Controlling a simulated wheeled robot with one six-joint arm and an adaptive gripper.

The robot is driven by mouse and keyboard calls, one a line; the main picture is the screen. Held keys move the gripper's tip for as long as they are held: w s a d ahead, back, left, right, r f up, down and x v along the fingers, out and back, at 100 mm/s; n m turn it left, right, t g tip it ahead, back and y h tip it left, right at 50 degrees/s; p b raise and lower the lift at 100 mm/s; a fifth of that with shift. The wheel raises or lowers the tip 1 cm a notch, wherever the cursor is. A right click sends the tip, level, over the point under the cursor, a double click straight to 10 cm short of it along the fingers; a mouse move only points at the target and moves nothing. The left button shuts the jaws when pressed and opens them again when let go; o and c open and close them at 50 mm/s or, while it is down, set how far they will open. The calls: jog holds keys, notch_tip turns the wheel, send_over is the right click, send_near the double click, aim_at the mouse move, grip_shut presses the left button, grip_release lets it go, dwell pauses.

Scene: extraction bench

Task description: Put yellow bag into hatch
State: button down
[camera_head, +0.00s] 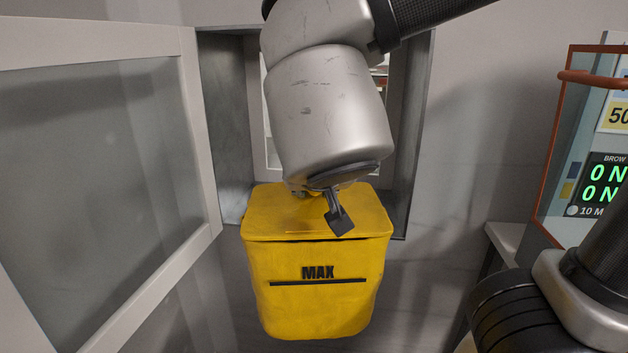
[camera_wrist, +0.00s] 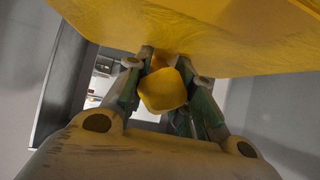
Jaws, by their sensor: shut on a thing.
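The yellow bag (camera_head: 318,305) is box-shaped, marked "MAX" with a black line on its front. It hangs upright in the middle of the head view, in front of the hatch (camera_head: 230,130), a grey-framed opening in the wall. My gripper (camera_head: 325,200) is at the bag's top; one dark finger shows there and my wrist hides the rest. In the wrist view my gripper (camera_wrist: 166,92) is shut on a yellow knob-like part of the bag, and the bag's yellow surface (camera_wrist: 200,30) fills the top. The hatch opening also shows at left there (camera_wrist: 62,85). My arm hides much of the opening.
The hatch's glazed door (camera_head: 205,130) stands open at the left. At the right is an orange-framed cabinet (camera_head: 553,150) with a green digital display, beside a pale ledge (camera_head: 508,240). Plain wall lies between the hatch and the cabinet.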

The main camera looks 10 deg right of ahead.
jog(key=w+d, duration=0.4)
jog(key=w, duration=0.9)
jog(key=w+d+f, duration=0.1)
jog(key=w+d, duration=0.3)
jog(key=w, duration=0.9)
jog(key=w+d+f, duration=0.1)
jog(key=w+d, duration=0.3)
jog(key=w, duration=0.9)
jog(key=shift+w+d, duration=0.25)
jog(key=shift+d, duration=0.15)
dwell(0.8)
jog(key=shift+f, duration=0.6)
dwell(0.5)
jog(key=c, duration=1.1)
grip_release()
jog(key=shift+s, duration=0.1)
jog(key=shift+f, duration=0.1)
jog(key=shift+s, duration=0.1)
